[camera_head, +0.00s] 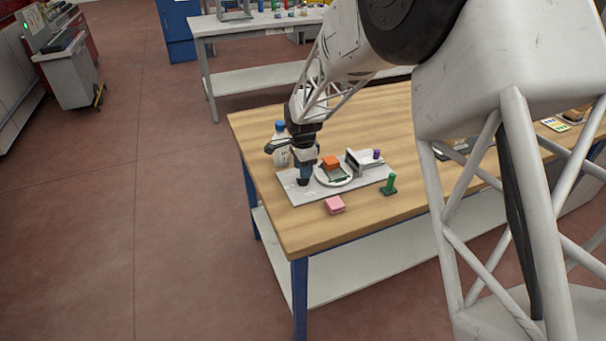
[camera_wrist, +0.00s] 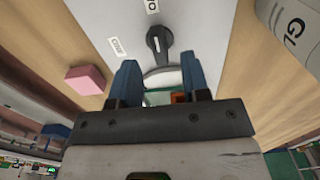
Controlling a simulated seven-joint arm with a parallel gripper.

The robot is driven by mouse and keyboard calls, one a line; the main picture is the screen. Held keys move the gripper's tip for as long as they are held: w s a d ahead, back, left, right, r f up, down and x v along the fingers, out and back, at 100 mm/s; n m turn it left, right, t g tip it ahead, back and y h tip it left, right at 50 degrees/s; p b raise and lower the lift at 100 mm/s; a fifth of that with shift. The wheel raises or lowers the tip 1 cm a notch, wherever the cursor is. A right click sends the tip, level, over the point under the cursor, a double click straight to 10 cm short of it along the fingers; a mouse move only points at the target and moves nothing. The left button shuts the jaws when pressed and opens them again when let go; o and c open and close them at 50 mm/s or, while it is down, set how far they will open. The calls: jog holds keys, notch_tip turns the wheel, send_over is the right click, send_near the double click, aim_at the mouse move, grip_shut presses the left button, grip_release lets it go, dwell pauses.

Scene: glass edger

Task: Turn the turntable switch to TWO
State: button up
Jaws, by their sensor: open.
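A bottle (camera_head: 281,158) stands behind my gripper. A pink block (camera_head: 335,204) and a green piece (camera_head: 389,184) stand at the plate's front side. The wooden tabletop (camera_head: 300,230) in front is clear.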

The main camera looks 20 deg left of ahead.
jog(key=shift+r, duration=2.1)
jog(key=shift+d+r, duration=0.2)
jog(key=shift+d, duration=0.1)
jog(key=s+d+r+n, duration=0.1)
jog(key=s+d+r, duration=0.4)
jog(key=d, duration=0.5)
jog(key=s+d+r+n+t, duration=0.1)
jog(key=s+d+r+n, duration=0.15)
jog(key=d+r, duration=0.55)
jog(key=s+d+r+n, duration=0.1)
jog(key=s+d+r, duration=0.3)
jog(key=d, duration=0.8)
jog(key=s+d+n, duration=0.2)
jog(key=s+d, duration=0.7)
jog(key=s, duration=0.3)
jog(key=s+d+n+t, duration=0.1)
jog(key=s+d+n, duration=0.1)
jog(key=s+d, duration=0.7)
jog(key=s, duration=0.4)
jog(key=shift+s+d+r+t, duration=0.3)
jog(key=shift+r, duration=0.05)
